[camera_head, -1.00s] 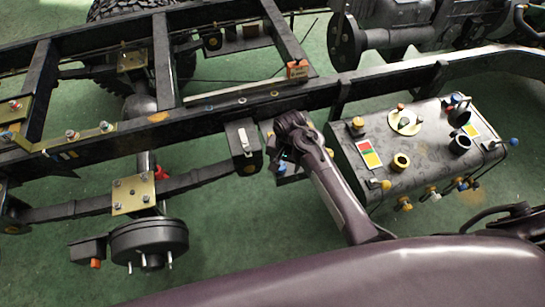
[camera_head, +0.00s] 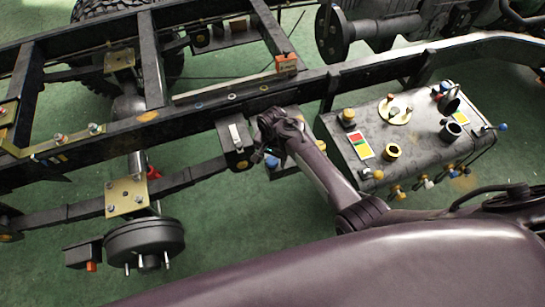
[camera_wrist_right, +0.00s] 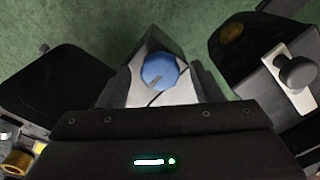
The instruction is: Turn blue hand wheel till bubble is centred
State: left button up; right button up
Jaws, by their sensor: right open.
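The blue hand wheel (camera_wrist_right: 161,71) is a faceted blue knob in the right wrist view, above a pale grey surface. A thin dark line crosses it. In the head view a small blue patch (camera_head: 272,161) shows just under my right gripper (camera_head: 262,150), which hides most of that spot. My right gripper is open and close over the wheel, with nothing seen between its fingers. I cannot tell whether it touches the wheel. I cannot make out a level or its bubble in either view. My left gripper is not in view.
A dark bracket with a white plate and black knob (camera_wrist_right: 297,72) is close beside the wheel, also seen in the head view (camera_head: 237,135). The black chassis rail (camera_head: 210,115) runs behind my gripper. A grey tank (camera_head: 375,125) with fittings stands to the right. Green floor shows below.

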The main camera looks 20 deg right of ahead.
jog(key=c, duration=1)
jog(key=shift+r+n+p, duration=0.15)
jog(key=shift+n+p, duration=0.75)
jog(key=shift+n, duration=0.4)
jog(key=n+p, duration=0.1)
jog(key=n, duration=0.2)
jog(key=shift+p, duration=0.35)
jog(key=n+p, duration=0.1)
jog(key=n, duration=0.4)
jog(key=shift+n, duration=2)
jog(key=shift+p, duration=0.3)
